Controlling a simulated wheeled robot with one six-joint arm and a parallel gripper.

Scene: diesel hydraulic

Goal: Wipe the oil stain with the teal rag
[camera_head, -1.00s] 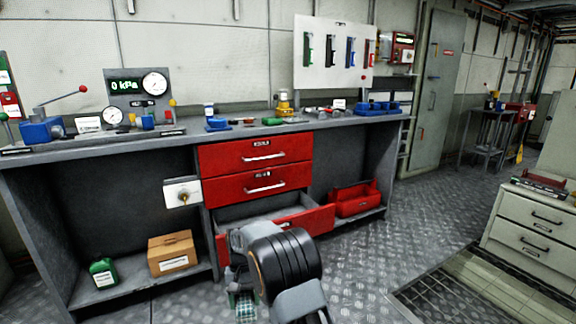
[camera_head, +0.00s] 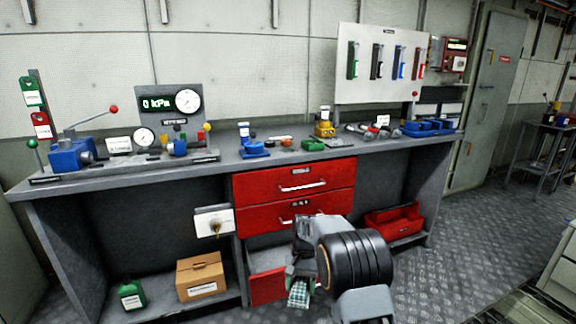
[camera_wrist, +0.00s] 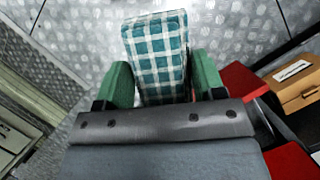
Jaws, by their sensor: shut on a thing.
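The teal rag (camera_wrist: 158,55) is a teal-and-white checked pad held between the green fingers of my gripper (camera_wrist: 162,88) in the wrist view. In the head view the rag (camera_head: 299,293) hangs below my gripper (camera_head: 303,277), in front of the red drawers. My gripper is shut on the rag, above the floor and apart from the workbench top. I cannot make out an oil stain in either view.
A grey workbench (camera_head: 110,177) carries gauges and several tools. Its lowest drawer (camera_head: 268,287) stands open close to my gripper. A cardboard box (camera_head: 201,276), a green can (camera_head: 131,294) and a red toolbox (camera_head: 394,221) sit on the lower shelf. Metal floor is open at right.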

